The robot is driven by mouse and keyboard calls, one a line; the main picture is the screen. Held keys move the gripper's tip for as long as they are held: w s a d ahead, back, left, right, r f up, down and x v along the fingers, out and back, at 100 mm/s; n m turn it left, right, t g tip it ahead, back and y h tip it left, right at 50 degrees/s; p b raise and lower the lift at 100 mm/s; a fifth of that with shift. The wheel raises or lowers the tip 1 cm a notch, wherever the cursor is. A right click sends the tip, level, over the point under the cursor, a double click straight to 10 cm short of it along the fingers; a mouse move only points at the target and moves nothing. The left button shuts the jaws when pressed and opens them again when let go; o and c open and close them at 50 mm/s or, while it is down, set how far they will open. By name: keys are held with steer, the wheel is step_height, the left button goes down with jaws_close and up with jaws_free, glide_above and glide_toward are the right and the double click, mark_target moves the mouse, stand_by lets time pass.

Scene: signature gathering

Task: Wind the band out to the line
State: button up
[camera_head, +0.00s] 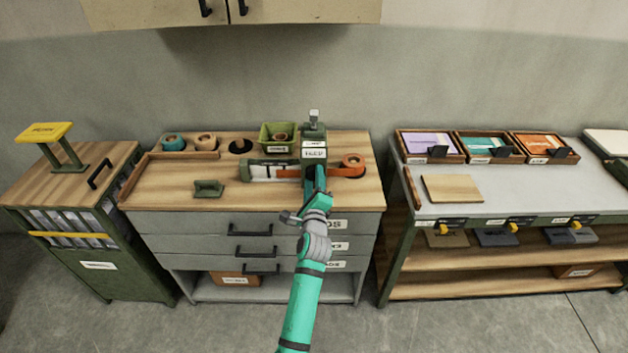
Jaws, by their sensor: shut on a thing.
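An orange band (339,171) runs left from its roll (353,160) at the right of a green bench device (313,134). Left of my gripper, the device has a green-edged bed with a white strip (282,172) and a dark cross line (268,171) on it. My gripper (318,181) reaches over the front of the device, at its upright part. It is shut on a part there, which its own body hides. How far the band runs behind my gripper is hard to tell.
Loose rolls (206,142) and a green bin (278,133) stand behind the device. A green block with a handle (208,188) lies at the front left of the wooden bench top (160,191). A grey-topped bench (505,191) with trays stands to the right, across a gap.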

steer(key=m, duration=0.3)
steer(key=shift+a+m, duration=0.1)
steer(key=shift+m, duration=2)
steer(key=o, duration=1.1)
steer(key=shift+c, duration=0.2)
steer(key=shift+s, duration=0.1)
steer(key=s, duration=1)
steer(key=shift+s, duration=0.25)
